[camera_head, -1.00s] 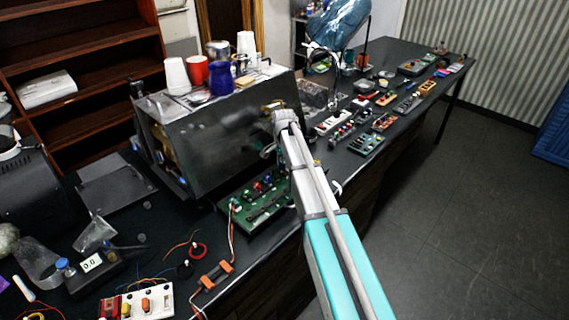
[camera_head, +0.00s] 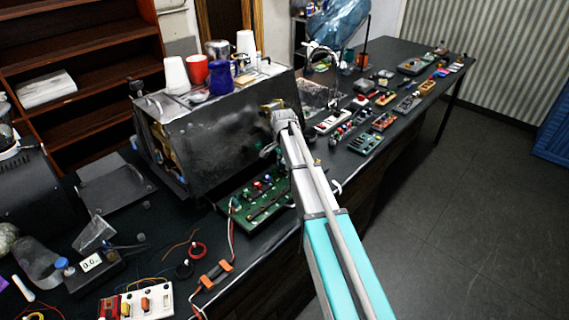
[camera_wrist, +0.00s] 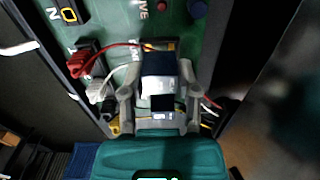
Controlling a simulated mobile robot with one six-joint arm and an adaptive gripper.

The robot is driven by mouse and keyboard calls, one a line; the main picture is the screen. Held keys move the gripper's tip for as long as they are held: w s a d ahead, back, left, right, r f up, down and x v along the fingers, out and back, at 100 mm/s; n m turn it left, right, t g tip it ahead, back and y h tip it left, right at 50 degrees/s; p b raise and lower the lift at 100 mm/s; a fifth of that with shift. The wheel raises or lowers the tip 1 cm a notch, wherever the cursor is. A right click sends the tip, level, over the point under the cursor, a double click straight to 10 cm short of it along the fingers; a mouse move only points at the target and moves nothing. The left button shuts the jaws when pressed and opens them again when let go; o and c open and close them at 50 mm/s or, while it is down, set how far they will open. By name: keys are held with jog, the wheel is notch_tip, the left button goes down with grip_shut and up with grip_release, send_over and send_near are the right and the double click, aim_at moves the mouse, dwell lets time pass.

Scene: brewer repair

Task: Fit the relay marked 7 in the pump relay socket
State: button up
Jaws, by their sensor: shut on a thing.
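In the wrist view my gripper (camera_wrist: 158,98) is shut on a small block with a dark top and a pale lower part, seemingly the relay (camera_wrist: 158,72); no number can be read on it. The block is in front of a green board (camera_wrist: 115,18) with white lettering, and I cannot tell whether it touches a socket. Red and white plugs with wires are to its left. In the head view my gripper (camera_head: 278,118) is at the right end of the dark brewer (camera_head: 215,135), and the held block is hidden. I cannot make out which socket is the pump's.
A green circuit board (camera_head: 240,208) projects from the brewer's lower front. Cups, including a red cup (camera_head: 195,70), stand on top. Several small parts cover the bench to the right.

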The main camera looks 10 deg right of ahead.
jog(key=shift+f+b, duration=0.6)
jog(key=shift+f, duration=0.05)
dwell(1.7)
jog(key=o, duration=1.1)
jog(key=shift+s+r, duration=0.1)
